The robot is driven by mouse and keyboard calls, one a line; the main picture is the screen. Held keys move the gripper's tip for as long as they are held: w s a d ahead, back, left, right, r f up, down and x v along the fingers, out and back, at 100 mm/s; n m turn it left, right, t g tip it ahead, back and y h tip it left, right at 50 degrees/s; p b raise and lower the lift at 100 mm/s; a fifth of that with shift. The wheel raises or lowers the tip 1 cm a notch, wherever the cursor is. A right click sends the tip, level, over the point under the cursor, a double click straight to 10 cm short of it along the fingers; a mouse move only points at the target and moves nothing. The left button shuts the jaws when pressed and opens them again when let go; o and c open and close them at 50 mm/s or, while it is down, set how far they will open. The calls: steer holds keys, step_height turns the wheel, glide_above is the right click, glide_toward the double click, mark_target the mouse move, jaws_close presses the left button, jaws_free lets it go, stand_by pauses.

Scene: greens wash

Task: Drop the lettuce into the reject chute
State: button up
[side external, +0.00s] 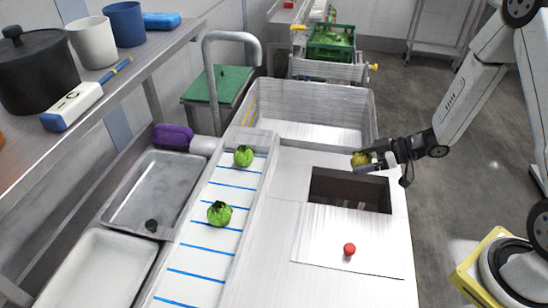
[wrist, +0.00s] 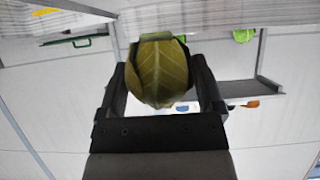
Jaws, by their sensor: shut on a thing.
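My gripper (side external: 375,161) is shut on a yellow-green lettuce (side external: 359,159). In the wrist view the lettuce (wrist: 158,72) sits between the two dark fingers of my gripper (wrist: 160,85), its veined leaves facing the camera. The reject chute (side external: 350,188) is a dark rectangular opening in the white counter. In the side external view the held lettuce is above the chute's far edge, near its right half; its exact height cannot be told.
Two green lettuces, one nearer (side external: 219,214) and one farther (side external: 243,156), lie on the blue-striped belt (side external: 207,247) left of the chute. A red button (side external: 349,249) is on the panel before the chute. A large sink basin (side external: 310,101) lies behind.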

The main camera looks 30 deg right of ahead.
steer(key=shift+f, duration=1.85)
steer(key=o, duration=1)
steer(key=shift+o, duration=0.2)
steer(key=shift+d+r, duration=0.1)
steer(key=v, duration=0.7)
steer(key=shift+s, duration=0.3)
steer(key=shift+w+d+r, duration=0.1)
steer(key=shift+d, duration=0.05)
